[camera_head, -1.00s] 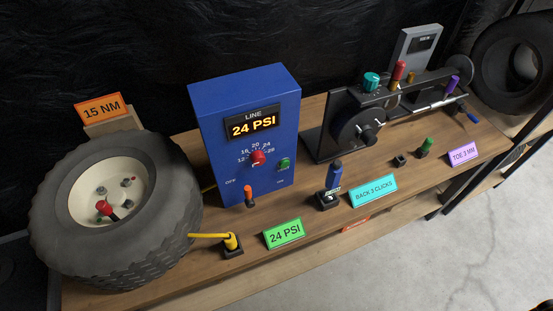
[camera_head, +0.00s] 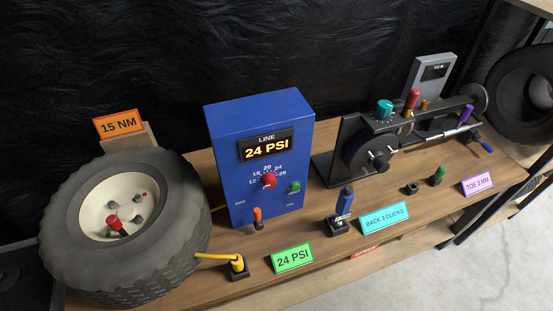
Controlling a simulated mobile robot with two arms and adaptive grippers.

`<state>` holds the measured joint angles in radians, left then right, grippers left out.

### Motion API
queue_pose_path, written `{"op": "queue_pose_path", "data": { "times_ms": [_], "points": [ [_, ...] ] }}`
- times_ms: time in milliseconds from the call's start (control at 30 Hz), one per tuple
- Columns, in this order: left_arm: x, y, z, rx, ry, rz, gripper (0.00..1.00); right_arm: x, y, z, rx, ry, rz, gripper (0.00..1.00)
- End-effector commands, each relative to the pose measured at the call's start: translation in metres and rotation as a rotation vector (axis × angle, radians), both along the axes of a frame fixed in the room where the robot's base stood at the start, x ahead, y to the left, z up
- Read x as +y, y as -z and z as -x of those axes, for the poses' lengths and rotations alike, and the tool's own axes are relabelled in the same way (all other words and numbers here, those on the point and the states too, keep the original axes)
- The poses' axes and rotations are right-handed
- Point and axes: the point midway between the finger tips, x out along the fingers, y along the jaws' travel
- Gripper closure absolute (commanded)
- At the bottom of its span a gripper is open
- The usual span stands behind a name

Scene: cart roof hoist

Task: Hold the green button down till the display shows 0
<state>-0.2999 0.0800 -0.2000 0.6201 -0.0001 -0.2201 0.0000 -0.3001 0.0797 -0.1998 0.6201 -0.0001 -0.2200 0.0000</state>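A blue box (camera_head: 237,190) stands on the workbench in the middle left of the head view. Its display (camera_head: 266,146) reads LINE 24 PSI in amber. Below it is a red knob (camera_head: 268,180) on a numbered dial. A green button (camera_head: 294,187) sits to the right of the knob on the front face. Neither of my grippers is in view, and nothing touches the button.
A tyre (camera_head: 130,263) lies left of the box by an orange 15 NM sign (camera_head: 118,124). A green 24 PSI card (camera_head: 292,258), yellow-handled tool (camera_head: 237,264) and blue-handled tool (camera_head: 344,201) stand in front. A dark fixture (camera_head: 340,158) stands to the right.

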Motion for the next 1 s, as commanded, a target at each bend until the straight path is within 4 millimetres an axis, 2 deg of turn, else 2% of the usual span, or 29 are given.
{"op": "queue_pose_path", "data": {
  "times_ms": [433,467,733,1000],
  "points": [
    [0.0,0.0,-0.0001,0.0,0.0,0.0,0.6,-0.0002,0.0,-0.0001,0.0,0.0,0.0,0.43],
    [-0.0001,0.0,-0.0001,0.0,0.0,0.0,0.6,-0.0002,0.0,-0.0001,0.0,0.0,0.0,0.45],
    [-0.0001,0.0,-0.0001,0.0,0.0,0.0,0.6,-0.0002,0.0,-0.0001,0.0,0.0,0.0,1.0],
    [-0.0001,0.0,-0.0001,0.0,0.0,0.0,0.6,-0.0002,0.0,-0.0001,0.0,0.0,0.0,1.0]
  ]
}}
